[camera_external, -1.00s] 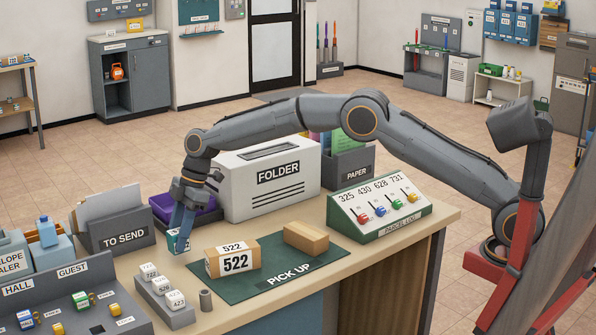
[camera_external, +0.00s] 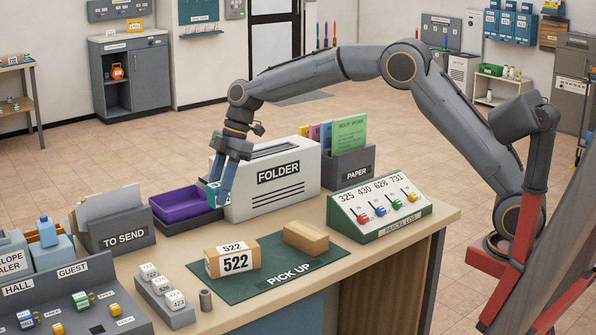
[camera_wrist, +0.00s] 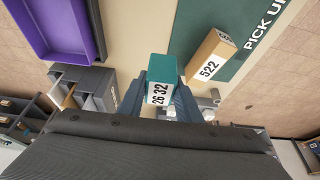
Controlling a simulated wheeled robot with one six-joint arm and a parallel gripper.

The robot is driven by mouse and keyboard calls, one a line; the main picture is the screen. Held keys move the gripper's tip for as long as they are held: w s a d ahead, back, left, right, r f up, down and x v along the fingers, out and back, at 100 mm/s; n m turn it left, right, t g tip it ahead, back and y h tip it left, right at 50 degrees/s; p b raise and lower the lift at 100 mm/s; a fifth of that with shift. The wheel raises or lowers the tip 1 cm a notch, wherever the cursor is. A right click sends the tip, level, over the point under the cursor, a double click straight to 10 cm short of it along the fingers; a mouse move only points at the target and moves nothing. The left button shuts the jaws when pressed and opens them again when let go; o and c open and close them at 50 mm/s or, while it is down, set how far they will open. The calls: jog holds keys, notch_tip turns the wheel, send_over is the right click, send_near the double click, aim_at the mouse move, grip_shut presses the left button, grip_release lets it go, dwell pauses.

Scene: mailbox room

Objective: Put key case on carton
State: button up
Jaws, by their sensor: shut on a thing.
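My gripper (camera_external: 218,194) is shut on a small teal key case (camera_external: 212,192) and holds it up in front of the folder machine's left side. In the wrist view the key case (camera_wrist: 158,67) sits between the fingers, with a white label reading "26 32". A brown carton (camera_external: 231,262) with "522" labels stands on the dark green PICK UP mat (camera_external: 268,287), below and to the right of my gripper. The 522 carton also shows in the wrist view (camera_wrist: 210,56), apart from the key case. A second, plain brown carton (camera_external: 306,238) is on the mat's far right part.
A white FOLDER machine (camera_external: 272,187) stands close behind my gripper. A purple tray (camera_external: 182,202) is to the left. A parcel log panel (camera_external: 379,209) is at the right. Grey blocks with numbered cubes (camera_external: 165,297) and a small cylinder (camera_external: 205,299) are in front.

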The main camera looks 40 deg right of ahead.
jog(key=s+d+r+p, duration=0.25)
jog(key=s+d, duration=0.35)
jog(key=d, duration=0.4)
jog(key=p, duration=0.2)
send_over(300, 232)
jog(key=d, duration=0.2)
notch_tip(300, 232, down, 5)
jog(key=shift+s+r+p, duration=0.1)
jog(key=shift+p, duration=0.7)
jog(key=shift+f+p, duration=0.6)
jog(key=shift+f, duration=2)
jog(key=shift+f, duration=0.15)
jog(key=o, duration=1.1)
